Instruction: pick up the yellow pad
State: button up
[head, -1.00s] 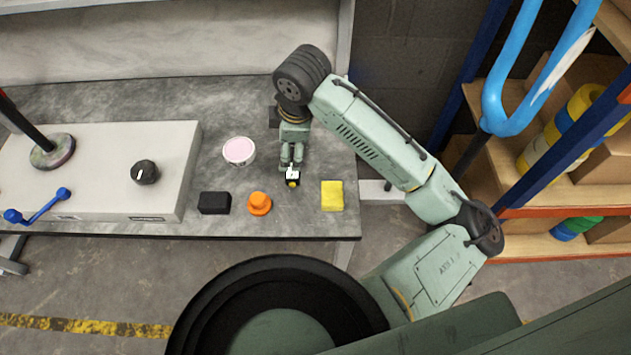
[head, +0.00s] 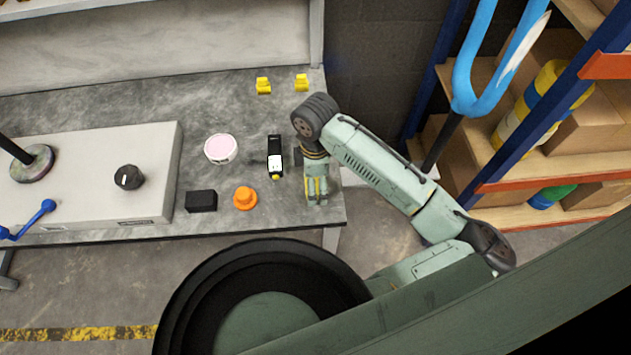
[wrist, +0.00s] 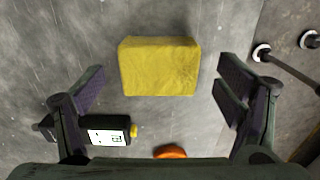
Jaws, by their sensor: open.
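The yellow pad (wrist: 160,67) lies flat on the grey bench, a block-like shape with a slightly rough surface. In the wrist view it sits between and a little beyond my open fingers, with clear gaps on both sides. My gripper (head: 317,199) points down over the pad near the bench's front right; it also shows in the wrist view (wrist: 160,88). In the head view the fingers hide most of the pad, and only some yellow shows between them. Nothing is held. How high the fingertips are above the bench is hard to tell.
A black bottle (head: 275,158) with white label and yellow tip lies left of my gripper. Nearby are an orange knob-like part (head: 245,198), a black block (head: 201,201) and a pink-topped tub (head: 221,149). Two yellow items (head: 263,86) stand at the back. Shelving (head: 520,185) is right.

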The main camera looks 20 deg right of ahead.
jog(key=shift+d+f, duration=0.1)
jog(key=shift+f, duration=0.75)
jog(key=shift+c, duration=0.2)
jog(key=c, duration=1.1)
